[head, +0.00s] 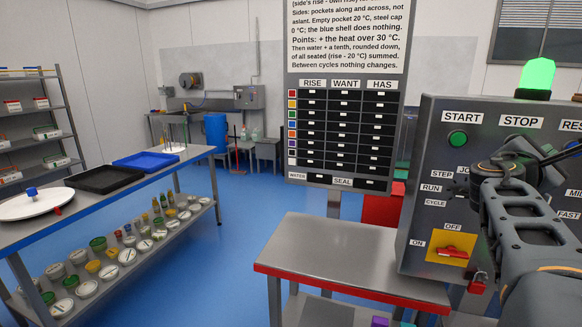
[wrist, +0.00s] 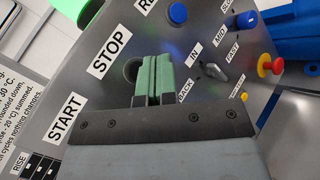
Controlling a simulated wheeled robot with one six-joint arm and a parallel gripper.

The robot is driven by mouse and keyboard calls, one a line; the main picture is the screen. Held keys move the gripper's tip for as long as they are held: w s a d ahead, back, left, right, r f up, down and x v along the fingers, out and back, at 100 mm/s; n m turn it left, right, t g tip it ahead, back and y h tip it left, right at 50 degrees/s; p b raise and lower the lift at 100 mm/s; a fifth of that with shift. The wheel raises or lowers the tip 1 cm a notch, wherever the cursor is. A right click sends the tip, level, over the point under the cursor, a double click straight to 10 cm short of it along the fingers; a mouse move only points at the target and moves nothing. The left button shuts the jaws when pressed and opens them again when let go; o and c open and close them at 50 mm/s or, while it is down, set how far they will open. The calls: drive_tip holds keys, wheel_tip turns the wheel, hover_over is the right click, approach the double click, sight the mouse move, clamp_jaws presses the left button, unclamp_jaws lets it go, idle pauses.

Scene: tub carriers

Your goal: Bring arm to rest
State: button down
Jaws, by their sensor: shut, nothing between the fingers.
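My arm reaches in from the right in the head view, in front of a grey control panel (head: 425,190). My gripper (wrist: 153,62) shows in the wrist view with its green fingers shut together and nothing between them. The fingers point at the panel face (wrist: 110,105), near the STOP label (wrist: 108,55). A dark round button (wrist: 131,68) is partly hidden behind them. Whether the fingers touch the panel I cannot tell. In the head view my arm covers part of the panel's right side, and the fingers are not clearly seen.
A green lamp (head: 537,75) glows on the panel. A red-edged steel table (head: 350,262) stands in front. A sign board (head: 345,100) rises behind it. A long bench (head: 130,190) with trays and a shelf of tubs is at left. Blue floor (head: 235,240) between is clear.

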idle(0.4)
drive_tip(key=s+a+f+m+g+y, duration=0.1)
drive_tip(key=a+f+m+y, duration=0.25)
drive_tip(key=f, duration=0.35)
drive_tip(key=s+a+f+m+g+y, duration=0.1)
drive_tip(key=a+f+m+g+y, duration=0.1)
drive_tip(key=f+m, duration=0.4)
drive_tip(key=a+f+m+g+y, duration=0.1)
drive_tip(key=a+f+m+y, duration=0.25)
drive_tip(key=f, duration=0.55)
drive_tip(key=s+a+f+y, duration=0.2)
drive_tip(key=a+f+y, duration=0.1)
drive_tip(key=a, duration=0.5)
drive_tip(key=s+a+f+m+y+p, duration=0.1)
drive_tip(key=s+a+f+y, duration=0.1)
drive_tip(key=a, duration=0.6)
drive_tip(key=s+a+f+m+y, duration=0.1)
drive_tip(key=a+f+y, duration=0.3)
drive_tip(key=a+f, duration=0.2)
drive_tip(key=shift+s+a+f+p, duration=0.2)
drive_tip(key=shift+s+a+p, duration=0.15)
drive_tip(key=shift+a, duration=0.8)
drive_tip(key=c, duration=1.8)
unclamp_jaws()
drive_tip(key=shift+c, duration=0.2)
